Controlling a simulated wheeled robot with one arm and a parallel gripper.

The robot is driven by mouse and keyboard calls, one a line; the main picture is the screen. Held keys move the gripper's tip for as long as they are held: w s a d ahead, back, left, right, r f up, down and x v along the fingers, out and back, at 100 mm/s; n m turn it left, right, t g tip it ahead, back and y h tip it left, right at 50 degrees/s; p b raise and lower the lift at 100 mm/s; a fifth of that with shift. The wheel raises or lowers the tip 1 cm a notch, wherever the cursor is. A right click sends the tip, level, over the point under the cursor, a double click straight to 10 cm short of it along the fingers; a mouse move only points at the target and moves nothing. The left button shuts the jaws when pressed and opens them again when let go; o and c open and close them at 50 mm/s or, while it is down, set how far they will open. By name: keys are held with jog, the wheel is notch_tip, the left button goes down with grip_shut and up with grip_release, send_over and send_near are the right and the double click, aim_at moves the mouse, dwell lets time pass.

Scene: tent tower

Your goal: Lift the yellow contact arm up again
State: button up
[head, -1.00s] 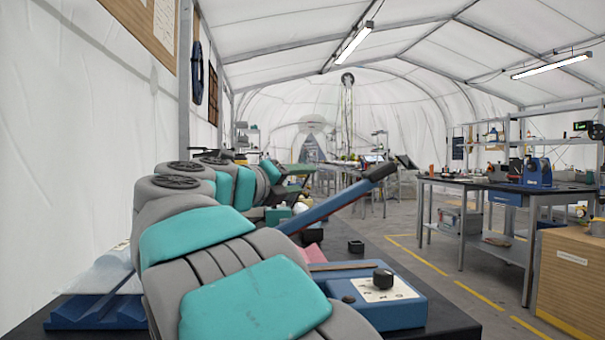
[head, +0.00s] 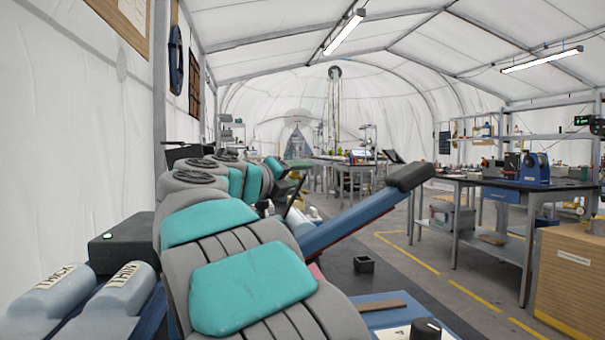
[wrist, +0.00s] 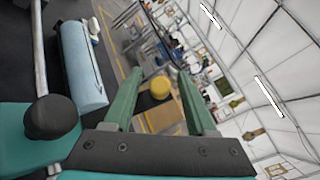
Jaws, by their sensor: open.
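I cannot make out a yellow contact arm in either view. A blue lever with a black padded end (head: 350,217) slants up to the right in the head view, beyond my arm. My gripper (wrist: 160,74) shows two green fingers spread apart in the wrist view, with nothing held between them. A yellow round thing (wrist: 160,88) shows in the gap between the fingers; its distance and what it is are unclear. In the head view my gripper is mostly hidden behind my arm, so its contact with anything cannot be told.
A blue control box with a black knob (head: 427,329) is at the bottom. A small black open box (head: 364,263) sits on the dark surface.

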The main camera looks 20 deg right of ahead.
jog(key=shift+x, duration=1.1)
grip_shut()
dwell(0.7)
